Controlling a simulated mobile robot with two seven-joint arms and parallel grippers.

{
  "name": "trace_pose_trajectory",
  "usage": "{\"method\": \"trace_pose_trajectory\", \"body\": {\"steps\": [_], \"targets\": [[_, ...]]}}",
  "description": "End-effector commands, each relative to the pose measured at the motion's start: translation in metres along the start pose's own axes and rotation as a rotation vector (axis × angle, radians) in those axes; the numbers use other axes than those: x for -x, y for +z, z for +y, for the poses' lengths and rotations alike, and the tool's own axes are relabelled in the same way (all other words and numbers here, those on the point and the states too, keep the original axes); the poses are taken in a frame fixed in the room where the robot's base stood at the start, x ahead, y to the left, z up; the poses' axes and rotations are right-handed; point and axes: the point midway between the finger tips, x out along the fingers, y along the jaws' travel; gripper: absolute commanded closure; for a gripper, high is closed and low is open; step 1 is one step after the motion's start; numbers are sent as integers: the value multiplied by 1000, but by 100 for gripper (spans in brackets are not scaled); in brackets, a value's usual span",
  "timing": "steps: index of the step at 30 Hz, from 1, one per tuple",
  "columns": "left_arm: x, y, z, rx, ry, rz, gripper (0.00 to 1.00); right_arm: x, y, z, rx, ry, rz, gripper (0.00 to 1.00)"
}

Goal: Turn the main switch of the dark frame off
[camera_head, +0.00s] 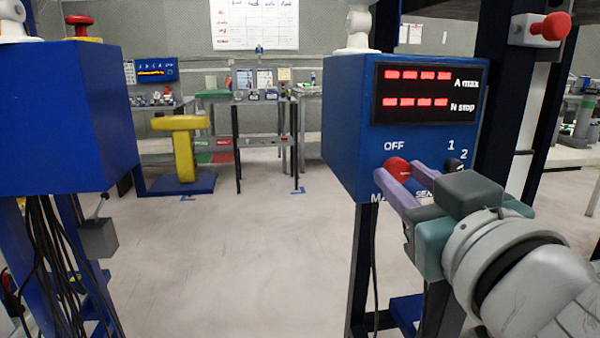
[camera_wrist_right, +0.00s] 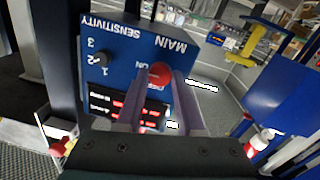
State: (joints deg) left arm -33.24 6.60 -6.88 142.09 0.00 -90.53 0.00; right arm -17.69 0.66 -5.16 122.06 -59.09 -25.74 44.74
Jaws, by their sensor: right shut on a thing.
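The main switch, a round red knob (camera_head: 398,168), sits on the front of the blue control box (camera_head: 345,125) on the dark frame (camera_head: 505,80). My right gripper (camera_head: 402,172) has its lilac fingers shut on this knob. The right wrist view shows the knob (camera_wrist_right: 160,73) between the fingertips (camera_wrist_right: 160,80), with MAIN lettering near it. The way the knob is turned cannot be told. My left gripper is not in view.
A black sensitivity dial (camera_head: 453,164) is close to the right of the fingers. A display (camera_head: 428,93) with red digits is above. A red push button (camera_head: 551,27) is at upper right. Another blue box (camera_head: 60,115) stands at left. The floor between is clear.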

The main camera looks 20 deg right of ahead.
Motion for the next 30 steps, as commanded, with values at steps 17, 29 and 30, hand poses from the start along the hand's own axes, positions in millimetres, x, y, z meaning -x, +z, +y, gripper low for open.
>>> {"method": "trace_pose_trajectory", "body": {"steps": [17, 29, 30], "targets": [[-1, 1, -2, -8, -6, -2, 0, 0, 2, 0, 430, 4, 23, 100], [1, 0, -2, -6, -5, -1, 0, 0, 2, 1, 811, 8, 44, 100], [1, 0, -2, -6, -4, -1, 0, 0, 2, 0, 848, 8, 46, 100]]}}
